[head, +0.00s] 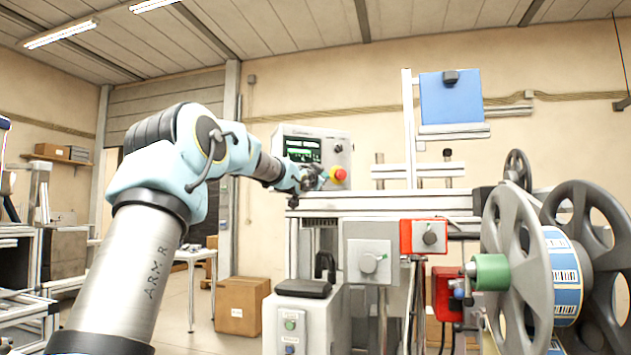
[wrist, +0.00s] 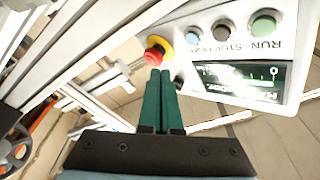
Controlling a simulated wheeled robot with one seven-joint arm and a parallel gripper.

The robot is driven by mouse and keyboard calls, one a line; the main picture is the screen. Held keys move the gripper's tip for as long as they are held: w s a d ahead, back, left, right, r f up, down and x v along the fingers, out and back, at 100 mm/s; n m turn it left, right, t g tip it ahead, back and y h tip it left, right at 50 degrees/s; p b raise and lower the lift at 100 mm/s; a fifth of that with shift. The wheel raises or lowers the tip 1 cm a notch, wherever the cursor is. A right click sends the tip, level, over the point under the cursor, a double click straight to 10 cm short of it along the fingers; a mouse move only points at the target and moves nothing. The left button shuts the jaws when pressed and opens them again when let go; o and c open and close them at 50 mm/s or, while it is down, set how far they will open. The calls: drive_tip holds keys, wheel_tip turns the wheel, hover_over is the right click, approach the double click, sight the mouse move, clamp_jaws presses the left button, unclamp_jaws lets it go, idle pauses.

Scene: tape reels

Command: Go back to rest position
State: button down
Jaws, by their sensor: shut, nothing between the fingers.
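My arm reaches from the lower left to the middle in the head view. My gripper (head: 312,180) is in front of the control panel (head: 312,146), near its lower edge. In the wrist view my gripper (wrist: 161,76) has its two green fingers together, with nothing between them. The fingertips point at the red emergency button (wrist: 153,56) with its yellow collar. I cannot tell whether they touch it. The button also shows in the head view (head: 338,175), just right of my gripper. The panel (wrist: 297,62) shows a RUN button (wrist: 263,25) and a lit screen (wrist: 262,76).
A machine frame (head: 400,203) stands below and right of my gripper. Large grey reels (head: 590,215) with a label roll (head: 563,275) are at the right. A cardboard box (head: 241,304) sits on the floor. The space above my arm is clear.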

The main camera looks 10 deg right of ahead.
idle(0.4)
drive_tip(key=s+a+f+n+g+y, duration=0.25)
drive_tip(key=s+a+f, duration=0.2)
drive_tip(key=f, duration=0.55)
drive_tip(key=s+a+f+n+g+y, duration=0.2)
drive_tip(key=s+a+f+y, duration=0.3)
drive_tip(key=f, duration=0.6)
drive_tip(key=s+a+f+n+g+y, duration=0.1)
drive_tip(key=s+a+f+n+g, duration=0.15)
drive_tip(key=a+f, duration=0.6)
drive_tip(key=s+a+f+n+g+y, duration=0.1)
drive_tip(key=s+a+f, duration=0.3)
drive_tip(key=s, duration=0.5)
drive_tip(key=s+a+f+n+g+y, duration=0.1)
drive_tip(key=s+a+f+n+g, duration=0.2)
drive_tip(key=s+a+f, duration=0.2)
drive_tip(key=s+a+f+n+g+y, duration=0.1)
drive_tip(key=s+a+f+n+g, duration=0.1)
drive_tip(key=s+f, duration=0.7)
drive_tip(key=s+a+g, duration=0.1)
drive_tip(key=s+a, duration=0.1)
drive_tip(key=s, duration=0.4)
drive_tip(key=shift+a, duration=0.3)
drive_tip(key=shift+w, duration=0.1)
